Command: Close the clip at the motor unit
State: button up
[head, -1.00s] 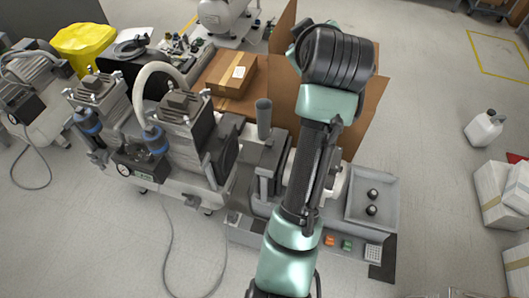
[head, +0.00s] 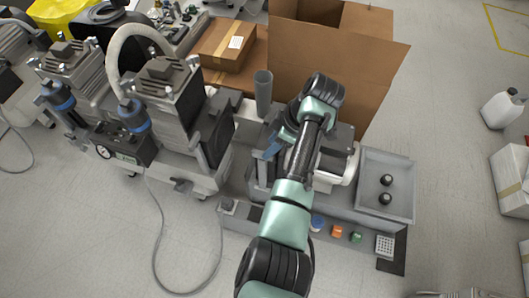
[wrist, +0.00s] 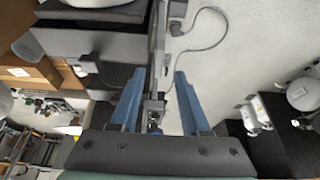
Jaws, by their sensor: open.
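My gripper (wrist: 158,74) is open in the wrist view, its two blue fingers apart. Between them runs a narrow grey metal edge with a small metal fitting (wrist: 154,108) on it; this may be the clip, but I cannot tell its state. A dark grey housing (wrist: 100,42) lies left of the fingers. In the head view my gripper (head: 272,147) shows as blue pieces low over the grey machine on the bench unit, left of a white cylinder (head: 335,168). My arm hides much of this machine. I cannot tell whether the fingers touch anything.
A compressor with a ribbed motor head (head: 168,88) stands left of the bench unit. An upright grey tube (head: 263,92) and an open cardboard box (head: 335,50) stand behind my gripper. A grey tray (head: 386,190) with two black knobs is on the right.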

jog(key=b+x, duration=0.1)
jog(key=x, duration=0.4)
grip_shut()
dwell(0.3)
